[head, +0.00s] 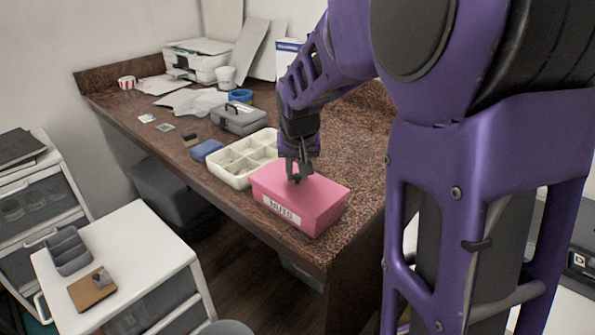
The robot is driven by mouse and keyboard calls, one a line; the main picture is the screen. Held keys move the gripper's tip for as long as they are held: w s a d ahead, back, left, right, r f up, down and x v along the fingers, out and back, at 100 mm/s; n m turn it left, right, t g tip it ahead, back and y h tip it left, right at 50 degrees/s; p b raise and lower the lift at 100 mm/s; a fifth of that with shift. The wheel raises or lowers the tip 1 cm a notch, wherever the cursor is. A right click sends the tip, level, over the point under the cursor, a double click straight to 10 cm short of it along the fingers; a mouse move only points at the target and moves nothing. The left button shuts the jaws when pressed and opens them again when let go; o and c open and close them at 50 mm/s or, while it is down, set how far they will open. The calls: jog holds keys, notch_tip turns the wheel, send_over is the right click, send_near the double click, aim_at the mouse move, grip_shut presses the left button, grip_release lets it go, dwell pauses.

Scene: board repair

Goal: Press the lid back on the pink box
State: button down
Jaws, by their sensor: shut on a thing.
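The pink box (311,220) sits on the brown speckled counter (350,153), close to its front edge, with a white label on its front side. Its pink lid (318,193) lies on top and looks roughly level; I cannot tell whether it is fully seated. My gripper (296,179) points down over the lid's back-left part. Its fingers are shut on a small dark knob on the lid, mostly hidden by the fingers.
A cream compartment tray (236,180) stands directly behind and left of the box. A white drawer unit (135,243) stands lower left. Counter right of the box is clear.

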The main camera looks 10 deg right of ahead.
jog(key=shift+f, duration=0.8)
jog(key=shift+c, duration=0.6)
grip_release()
jog(key=shift+r, duration=0.1)
jog(key=shift+r+p, duration=2.55)
jog(key=shift+r, duration=0.85)
